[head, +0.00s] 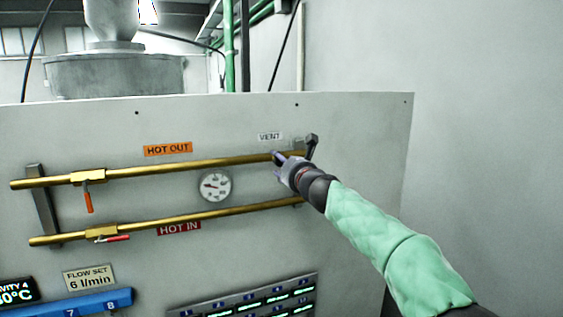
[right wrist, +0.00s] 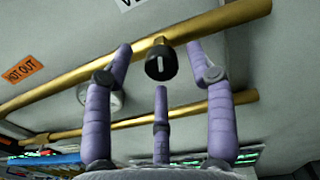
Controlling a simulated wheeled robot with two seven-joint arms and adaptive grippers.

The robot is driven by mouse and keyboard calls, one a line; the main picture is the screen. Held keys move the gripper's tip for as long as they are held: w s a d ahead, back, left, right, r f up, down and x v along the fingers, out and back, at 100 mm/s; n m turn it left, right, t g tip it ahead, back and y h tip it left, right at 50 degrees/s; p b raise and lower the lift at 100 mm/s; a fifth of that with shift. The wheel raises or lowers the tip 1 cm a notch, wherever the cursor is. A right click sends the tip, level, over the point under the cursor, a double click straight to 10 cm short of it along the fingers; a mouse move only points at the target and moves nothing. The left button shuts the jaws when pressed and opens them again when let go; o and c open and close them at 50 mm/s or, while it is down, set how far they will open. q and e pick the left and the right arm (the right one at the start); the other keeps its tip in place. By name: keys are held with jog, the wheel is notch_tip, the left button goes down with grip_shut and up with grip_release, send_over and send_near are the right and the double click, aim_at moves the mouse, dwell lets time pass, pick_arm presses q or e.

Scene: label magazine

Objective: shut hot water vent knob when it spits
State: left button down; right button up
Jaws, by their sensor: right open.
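The vent knob (right wrist: 161,62) is a small black knob with a white line, mounted on the upper brass pipe (right wrist: 75,84). In the head view it is hidden behind my right gripper (head: 279,161), which is at the right end of the hot out pipe (head: 140,170) below the VENT label (head: 270,137). In the right wrist view my right gripper (right wrist: 160,60) is open, with purple fingers on either side of the knob and a third finger below it. No finger clearly touches the knob. No water or spray shows. My left gripper is not in view.
The lower hot in pipe (head: 180,222) runs below the upper one. A round gauge (head: 214,186) sits between them. Two valves with an orange lever (head: 88,200) and a red lever (head: 115,239) are at the left. A dark bracket (head: 311,146) stands right of my gripper.

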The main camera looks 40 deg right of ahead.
jog(key=shift+w+d, duration=0.25)
jog(key=shift+w, duration=0.15)
jog(key=shift+a, duration=0.1)
grip_shut()
jog(key=n, duration=0.4)
jog(key=shift+r, duration=0.1)
grip_release()
